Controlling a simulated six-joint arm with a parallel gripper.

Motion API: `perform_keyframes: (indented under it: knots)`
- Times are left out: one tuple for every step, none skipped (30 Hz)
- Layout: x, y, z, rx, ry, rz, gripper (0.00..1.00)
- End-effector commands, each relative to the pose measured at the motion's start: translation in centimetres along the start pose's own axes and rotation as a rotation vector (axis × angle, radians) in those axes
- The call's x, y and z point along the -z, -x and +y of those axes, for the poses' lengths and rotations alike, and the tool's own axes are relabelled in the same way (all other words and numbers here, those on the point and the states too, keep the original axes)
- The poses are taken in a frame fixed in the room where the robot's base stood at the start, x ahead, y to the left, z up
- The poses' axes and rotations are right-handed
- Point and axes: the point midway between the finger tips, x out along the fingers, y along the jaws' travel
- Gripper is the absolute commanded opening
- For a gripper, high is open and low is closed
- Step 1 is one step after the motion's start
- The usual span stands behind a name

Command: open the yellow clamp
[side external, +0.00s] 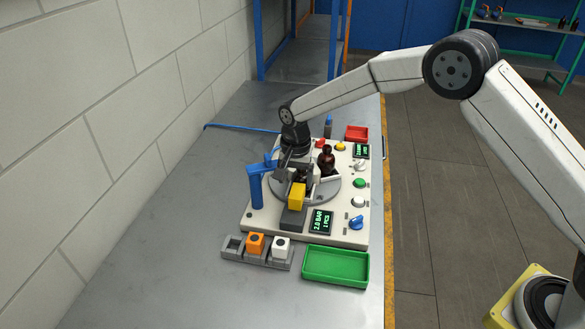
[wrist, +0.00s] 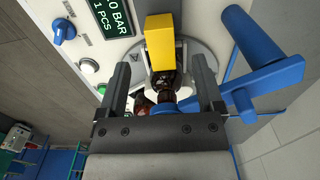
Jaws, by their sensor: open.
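The yellow clamp (side external: 297,196) stands on a dark block at the near side of the round grey plate. In the wrist view the yellow clamp (wrist: 172,38) points up between my fingers, just beyond their tips. My gripper (side external: 292,172) is over the plate, behind the clamp in the side view. In the wrist view my gripper (wrist: 160,72) has its two fingers wide apart, and neither is seen pressing on the clamp. An amber bottle (side external: 326,160) stands on the plate, right of my gripper. Dark and brown parts below the clamp are partly hidden by my gripper.
A blue lever arm (side external: 256,187) rises left of the clamp and spans close to my right finger in the wrist view.

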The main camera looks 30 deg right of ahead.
Motion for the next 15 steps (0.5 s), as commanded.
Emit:
perform_keyframes:
  knots:
    - [0.0,-0.1,0.0,0.000,0.000,0.000,0.85]
    - [0.0,-0.1,0.0,0.000,0.001,0.000,0.85]
    - [0.0,-0.2,0.0,0.000,0.001,0.000,0.85]
    - [0.0,-0.3,0.0,0.000,0.001,0.000,0.85]
    - [0.0,-0.5,0.0,0.000,0.001,0.000,0.85]
    - [0.0,-0.7,0.0,0.000,0.001,0.000,0.85]
    - [0.0,-0.9,0.0,0.000,0.001,0.000,0.85]
    - [0.0,-1.1,0.0,0.000,0.001,0.000,0.85]
    - [0.0,-1.5,0.0,-0.001,0.001,0.000,0.85]
    - [0.0,-1.8,0.1,-0.001,0.001,-0.001,0.85]
    - [0.0,-2.1,0.1,-0.001,0.001,-0.001,0.85]
    - [0.0,-2.6,0.1,-0.001,0.001,0.000,0.85]
    - [0.0,-3.0,0.1,-0.001,0.001,0.000,0.85]
    - [0.0,-3.3,0.1,-0.001,0.001,0.000,0.85]
    - [0.0,-3.8,0.1,-0.001,0.001,0.000,0.85]
